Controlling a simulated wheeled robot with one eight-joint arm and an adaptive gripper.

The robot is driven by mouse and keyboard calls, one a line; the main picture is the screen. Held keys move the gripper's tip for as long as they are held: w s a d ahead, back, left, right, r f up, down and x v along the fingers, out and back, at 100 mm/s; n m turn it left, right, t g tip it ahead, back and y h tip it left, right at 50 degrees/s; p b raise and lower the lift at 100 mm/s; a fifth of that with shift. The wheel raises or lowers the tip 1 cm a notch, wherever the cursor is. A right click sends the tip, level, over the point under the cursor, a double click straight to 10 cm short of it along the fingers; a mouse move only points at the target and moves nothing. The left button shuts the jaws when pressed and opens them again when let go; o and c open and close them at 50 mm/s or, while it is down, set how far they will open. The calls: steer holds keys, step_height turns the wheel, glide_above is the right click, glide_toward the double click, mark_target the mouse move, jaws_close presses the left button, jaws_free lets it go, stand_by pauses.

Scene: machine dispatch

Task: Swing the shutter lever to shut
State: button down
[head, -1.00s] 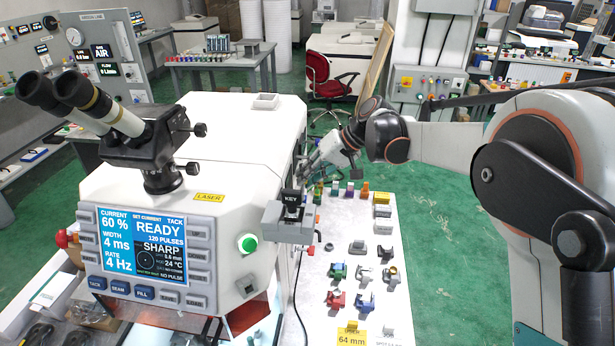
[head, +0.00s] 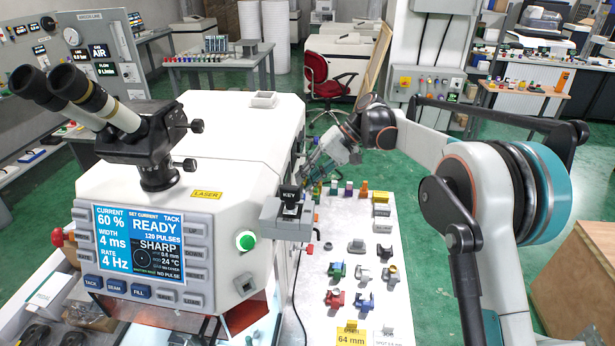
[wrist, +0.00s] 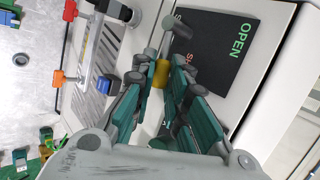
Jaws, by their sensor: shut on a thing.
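The shutter lever (wrist: 161,73) shows in the wrist view as a grey rod with a yellow section, in front of a black plate (wrist: 222,50) on the machine's white side. The plate reads OPEN at the right; a second red word is partly hidden by the lever. My gripper (wrist: 158,84), with teal and grey fingers, is shut on the lever around its yellow section. In the head view my gripper (head: 318,163) is at the right side of the laser machine (head: 240,130), and the lever cannot be made out there.
A white bench (head: 375,270) with several small coloured fixtures stands right of the machine. A grey key switch box (head: 287,220) juts from the machine's front corner. A red chair (head: 325,80) is behind.

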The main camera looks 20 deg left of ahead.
steer(key=c, duration=1.8)
jaws_free()
steer(key=shift+c, duration=0.2)
steer(key=v, duration=1.2)
steer(key=shift+f, duration=0.1)
